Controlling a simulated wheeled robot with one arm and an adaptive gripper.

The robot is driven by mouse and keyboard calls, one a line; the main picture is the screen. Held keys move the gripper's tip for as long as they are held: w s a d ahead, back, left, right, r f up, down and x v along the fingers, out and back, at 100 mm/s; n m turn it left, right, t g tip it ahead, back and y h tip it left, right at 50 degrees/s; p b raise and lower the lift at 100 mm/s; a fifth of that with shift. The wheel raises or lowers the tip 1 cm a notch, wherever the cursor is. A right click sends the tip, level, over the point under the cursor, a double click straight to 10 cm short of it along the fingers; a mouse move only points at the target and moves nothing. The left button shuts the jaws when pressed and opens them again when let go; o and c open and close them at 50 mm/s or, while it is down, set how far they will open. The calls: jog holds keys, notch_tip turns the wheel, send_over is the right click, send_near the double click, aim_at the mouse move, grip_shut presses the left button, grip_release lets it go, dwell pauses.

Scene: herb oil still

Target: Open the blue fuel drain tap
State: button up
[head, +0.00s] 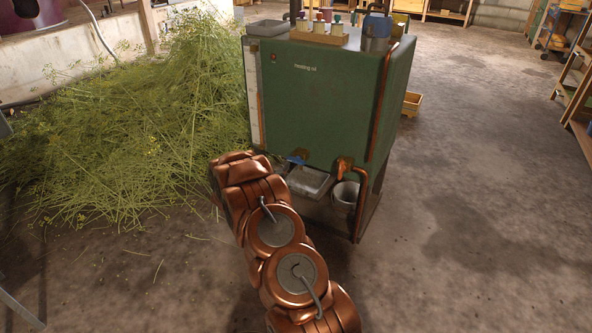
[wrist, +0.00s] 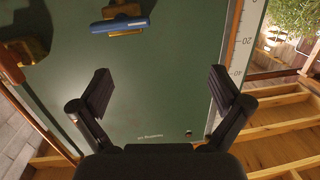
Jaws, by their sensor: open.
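The blue fuel drain tap (head: 298,157) sits low on the front of the green heating oil tank (head: 320,105), near its bottom edge. In the wrist view the blue tap handle (wrist: 120,25) lies crosswise at the top, left of centre, with a brass-coloured body behind it. My gripper (wrist: 162,85) is open and empty, with its two dark fingers spread wide in front of the green tank face. The blue handle is beyond the fingertips and apart from them. In the head view my copper arm hides the gripper.
A copper-coloured tap (head: 345,165) with a pipe is right of the blue tap. A grey tray (head: 310,181) and a metal bucket (head: 344,197) are below. A white scale (head: 253,95) runs up the tank's left edge. Cut herbs (head: 130,120) heap at left; floor at right is clear.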

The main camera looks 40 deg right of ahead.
aim_at(294, 162)
jog(key=shift+m+g+h, duration=0.4)
jog(key=shift+g+h, duration=0.4)
jog(key=shift+h, duration=0.1)
jog(key=shift+s+d+f+b, duration=0.2)
jog(key=shift+d+f+b, duration=0.4)
jog(key=shift+d, duration=1.1)
jog(key=shift+s+d+f+b, duration=0.15)
jog(key=shift+d+f+b, duration=0.45)
jog(key=shift+d, duration=1.1)
jog(key=shift+s+d+f+b, duration=0.2)
jog(key=shift+d+f+b, duration=0.4)
jog(key=shift+d, duration=1.1)
jog(key=c, duration=1)
